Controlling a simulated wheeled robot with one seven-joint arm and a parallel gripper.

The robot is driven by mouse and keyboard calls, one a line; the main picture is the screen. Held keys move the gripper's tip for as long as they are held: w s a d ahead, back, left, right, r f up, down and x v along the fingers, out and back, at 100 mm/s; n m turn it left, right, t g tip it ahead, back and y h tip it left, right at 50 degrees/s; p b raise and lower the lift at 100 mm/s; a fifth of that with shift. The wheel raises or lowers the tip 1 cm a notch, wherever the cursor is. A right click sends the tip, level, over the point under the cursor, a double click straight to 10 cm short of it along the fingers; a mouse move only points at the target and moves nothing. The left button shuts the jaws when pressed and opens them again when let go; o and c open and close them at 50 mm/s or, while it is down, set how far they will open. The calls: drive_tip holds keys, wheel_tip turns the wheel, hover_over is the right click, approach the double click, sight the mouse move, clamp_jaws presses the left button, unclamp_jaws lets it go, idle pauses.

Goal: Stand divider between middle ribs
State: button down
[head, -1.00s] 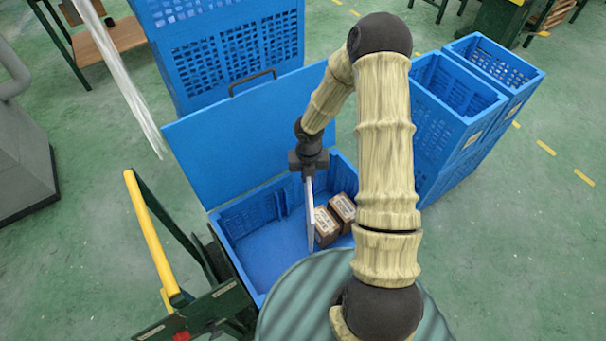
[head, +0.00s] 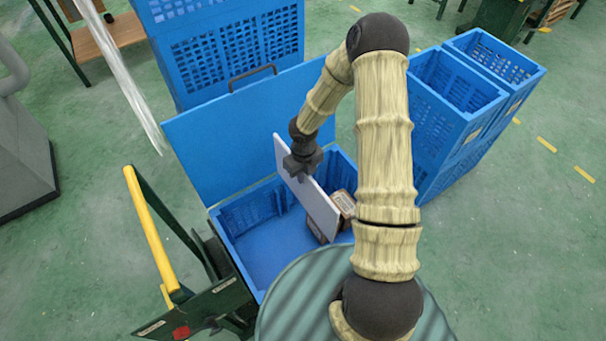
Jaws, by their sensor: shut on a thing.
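The divider (head: 318,209) is a thin pale panel standing on edge. My gripper (head: 297,172) is shut on its upper edge, near its far end. It is over the open blue crate (head: 263,290), its broad face turned partly to the left. Its lower near end reaches down inside the crate, but I cannot tell whether it touches the floor. A rib (head: 282,197) shows on the crate's far wall, left of the divider. The ribs behind the divider and on the near wall are hidden.
Brown boxes (head: 343,203) lie in the crate's right part, partly behind the divider. The crate's left part is empty. A blue lid panel (head: 225,135) stands behind it. Stacked blue crates (head: 452,85) stand at the right, a yellow-handled cart (head: 150,230) at the left.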

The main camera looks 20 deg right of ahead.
drive_tip(key=shift+f+b, duration=0.9)
drive_tip(key=shift+f, duration=0.15)
drive_tip(key=p, duration=0.4)
hover_over(303, 201)
drive_tip(key=f, duration=0.4)
drive_tip(key=w+f, duration=0.1)
drive_tip(key=f, duration=0.2)
drive_tip(key=shift+d, duration=0.15)
drive_tip(key=shift+b, duration=0.3)
wheel_tip(303, 201, down, 7)
drive_tip(key=b, duration=0.5)
